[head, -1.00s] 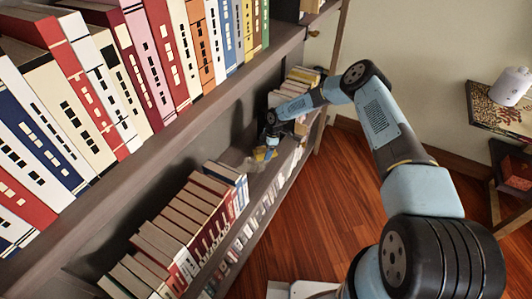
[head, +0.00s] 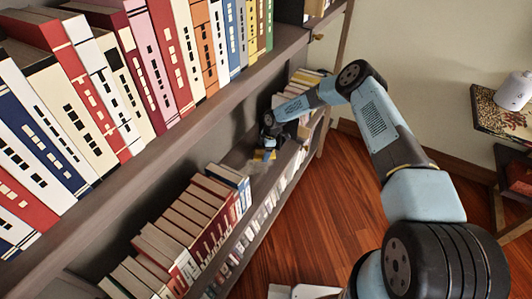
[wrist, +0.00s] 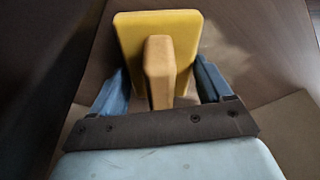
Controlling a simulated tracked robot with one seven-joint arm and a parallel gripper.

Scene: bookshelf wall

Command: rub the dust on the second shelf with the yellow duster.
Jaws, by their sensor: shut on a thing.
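The yellow duster (head: 263,155) is a flat pad with a block handle, down at the shelf surface. My gripper (head: 269,146) is shut on its handle. In the wrist view the pad (wrist: 128,35) lies beyond the handle, and the blue fingers (wrist: 160,85) stand on either side of it. The second shelf (head: 262,187) is brown wood, below the shelf of tall books. A pale dusty patch (head: 259,166) shows beside the duster; in the wrist view a paler smear (wrist: 225,50) lies right of the pad. The pad's underside is hidden.
A row of books (head: 190,215) stands on the same shelf, near side of the duster. More books (head: 305,80) stand at its far end, behind my arm. Tall books (head: 130,70) fill the shelf above. A side table (head: 500,118) stands at right.

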